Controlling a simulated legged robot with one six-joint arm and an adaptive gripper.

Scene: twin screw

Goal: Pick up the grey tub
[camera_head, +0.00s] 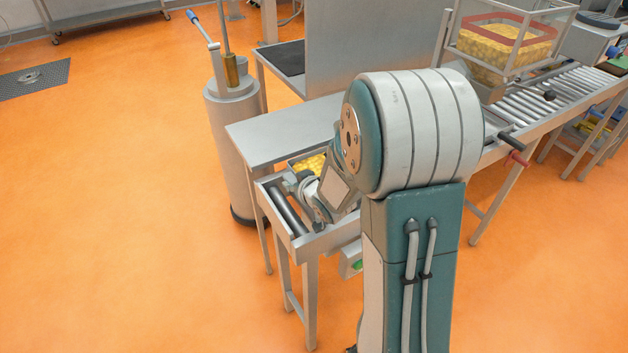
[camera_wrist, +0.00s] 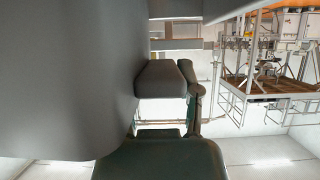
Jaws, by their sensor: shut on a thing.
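The grey tub (camera_head: 291,162) is at the near end of the conveyor line in the head view, with yellow contents (camera_head: 312,165) showing. My arm hides much of it. My gripper (camera_head: 304,186) is at its near side, partly hidden by my wrist. In the wrist view a large smooth grey surface, which looks like the tub wall (camera_wrist: 70,70), fills the left side. A finger of my gripper (camera_wrist: 160,80) presses close against it. The gripper is shut on the tub; the other finger is not clearly seen. Whether the tub is clear of the rollers cannot be told.
A metal table (camera_head: 285,130) adjoins the conveyor end. A grey cylinder with a lever (camera_head: 232,135) stands to the left. Farther along, a framed bin of yellow pieces (camera_head: 500,50) stands by the rollers (camera_head: 555,90). The orange floor (camera_head: 120,220) at left is open.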

